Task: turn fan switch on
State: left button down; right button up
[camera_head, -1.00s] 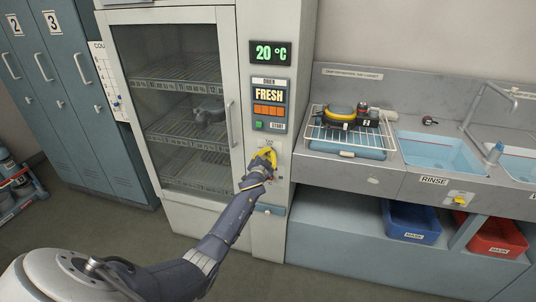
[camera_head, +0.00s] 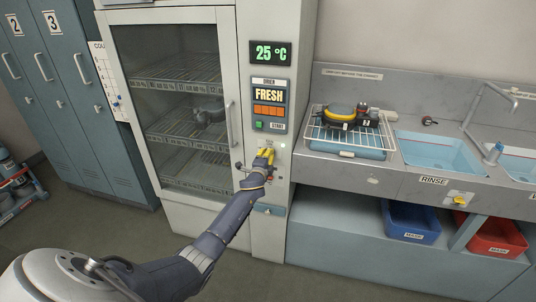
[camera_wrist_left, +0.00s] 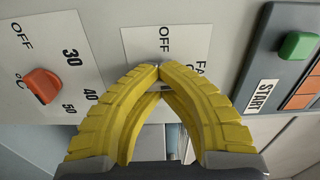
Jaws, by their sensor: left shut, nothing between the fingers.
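The fan switch plate (camera_wrist_left: 150,42), a pale label with "OFF" and partly covered letters starting "FA", is on the drier's front. It also shows as a small light plate (camera_head: 268,143) in the head view. The switch lever itself is hidden behind my fingers. My left gripper (camera_wrist_left: 158,70), with yellow fingers, has its tips together and empty, in front of the plate's lower part. I cannot tell whether they touch the switch. In the head view the gripper (camera_head: 265,152) is just below the drier's control panel. My right gripper is not in view.
A red temperature knob (camera_wrist_left: 43,86) is beside the fan plate. The green start button (camera_wrist_left: 296,46) is on the other side. The display (camera_head: 270,53) reads 25 °C. The glass door's handle (camera_head: 229,123) is left of my gripper. A sink counter (camera_head: 376,180) is right.

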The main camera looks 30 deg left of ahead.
pick_arm(q)
jog(key=shift+w+d+m, duration=0.15)
jog(key=shift+d+m, duration=0.25)
jog(key=shift+d, duration=0.15)
jog(key=c, duration=1.1)
grip_release()
jog(key=shift+w+r, duration=0.1)
jog(key=shift+c, duration=0.2)
jog(key=shift+o, duration=1.3)
jog(key=shift+d, duration=0.25)
jog(key=v, duration=1.2)
jog(key=shift+a, duration=0.4)
